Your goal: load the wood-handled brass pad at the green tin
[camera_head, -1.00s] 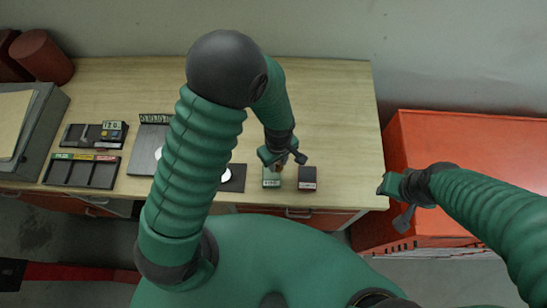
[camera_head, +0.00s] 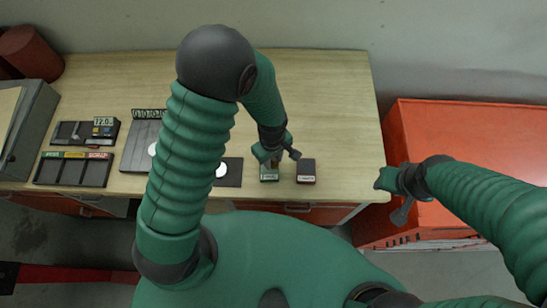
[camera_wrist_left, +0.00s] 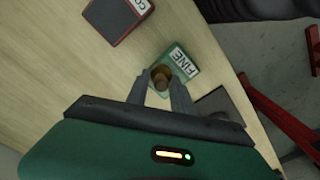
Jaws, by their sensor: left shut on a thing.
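The green tin (camera_head: 269,177) stands near the table's front edge; in the left wrist view its label on the green tin (camera_wrist_left: 181,59) reads FINE. My left gripper (camera_head: 274,161) is low over this tin. In the left wrist view, my left gripper (camera_wrist_left: 163,80) is shut on the brown wooden handle of the pad (camera_wrist_left: 161,74).
A dark-topped red tin (camera_head: 306,170) stands just right of the green tin. A dark plate with a white disc (camera_head: 221,170) lies to the left. A sorting tray (camera_head: 72,171) and a digital readout (camera_head: 104,121) are farther left. An orange cabinet (camera_head: 450,150) stands at right.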

